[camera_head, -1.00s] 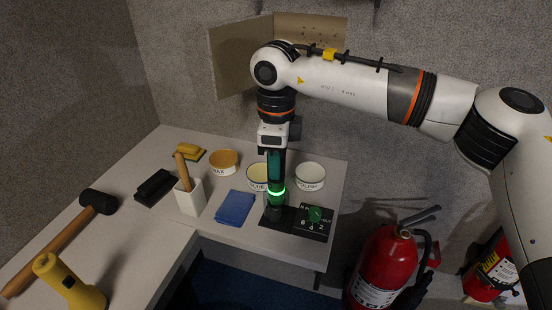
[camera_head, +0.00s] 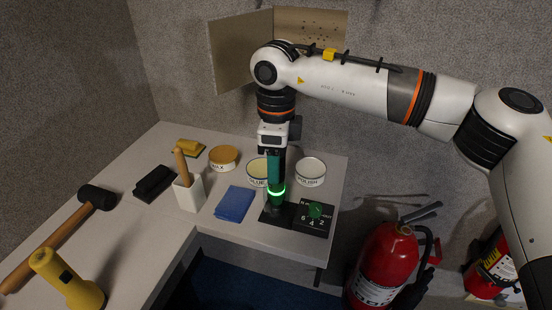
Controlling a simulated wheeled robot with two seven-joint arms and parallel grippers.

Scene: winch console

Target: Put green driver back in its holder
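The green driver (camera_head: 276,170), with a glowing green ring near its lower end, stands upright at the front of the counter. My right gripper (camera_head: 272,154) is around its upper part from above and looks shut on it. The driver's lower end is at the dark holder (camera_head: 273,214) on the counter. I cannot tell how deep it sits in the holder. My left gripper is not in view.
A black block with digits and a green knob (camera_head: 315,210) is just right of the holder. A blue cloth (camera_head: 235,204) lies left. Tins of glue (camera_head: 258,171), polish (camera_head: 310,172) and wax (camera_head: 223,158) stand behind. A red extinguisher (camera_head: 383,265) stands right of the counter.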

